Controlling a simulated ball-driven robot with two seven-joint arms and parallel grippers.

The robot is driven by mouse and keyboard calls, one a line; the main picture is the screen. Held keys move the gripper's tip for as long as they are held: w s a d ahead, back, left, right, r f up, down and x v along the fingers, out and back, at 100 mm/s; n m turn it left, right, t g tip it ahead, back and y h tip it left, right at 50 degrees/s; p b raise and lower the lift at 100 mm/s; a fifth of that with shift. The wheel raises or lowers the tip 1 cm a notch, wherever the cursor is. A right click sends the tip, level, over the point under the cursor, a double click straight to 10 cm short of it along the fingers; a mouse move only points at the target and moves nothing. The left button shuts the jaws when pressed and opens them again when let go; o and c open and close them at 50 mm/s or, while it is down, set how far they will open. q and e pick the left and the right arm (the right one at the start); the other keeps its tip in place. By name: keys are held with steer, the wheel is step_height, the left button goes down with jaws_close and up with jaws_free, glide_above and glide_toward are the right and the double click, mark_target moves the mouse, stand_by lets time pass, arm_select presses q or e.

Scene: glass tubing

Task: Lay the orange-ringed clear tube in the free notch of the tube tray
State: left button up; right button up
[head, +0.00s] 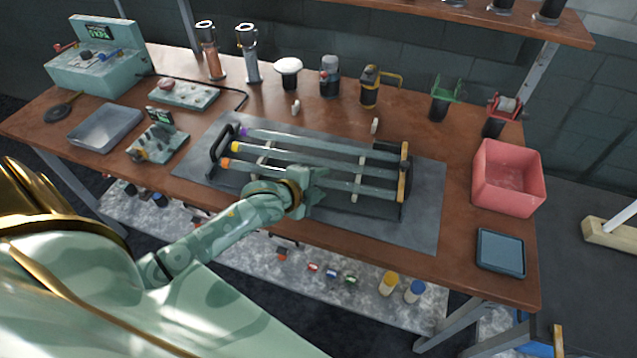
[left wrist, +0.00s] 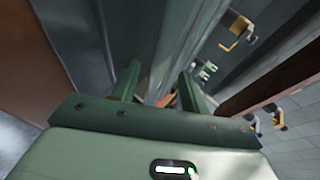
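The tube tray (head: 404,172) is a dark rack with a black handle at its left and a pale end bar at its right. Clear tubes lie lengthwise over it: one with a purple end (head: 243,131), one with a yellow-orange end (head: 235,147), and the nearest, the orange-ringed tube (head: 240,166). My left gripper (head: 318,184) is over the middle of the nearest tube and hides part of it. In the left wrist view the left gripper (left wrist: 158,82) has its fingers apart; no tube is clearly seen between them. The free notch cannot be made out. My right gripper is out of view.
The tray stands on a grey mat (head: 425,215). A pink bin (head: 508,178) and a blue-grey dish (head: 500,250) are at the right. A grey tray (head: 105,128) is at the left.

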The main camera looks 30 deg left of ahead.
arm_select(q)
steer(key=shift+r, duration=0.1)
steer(key=shift+s+r, duration=0.2)
steer(key=shift+s, duration=0.05)
steer(key=p+v, duration=0.3)
steer(key=v, duration=0.8)
steer(key=shift+s, duration=0.2)
steer(key=shift+a+r, duration=0.1)
stand_by(1.0)
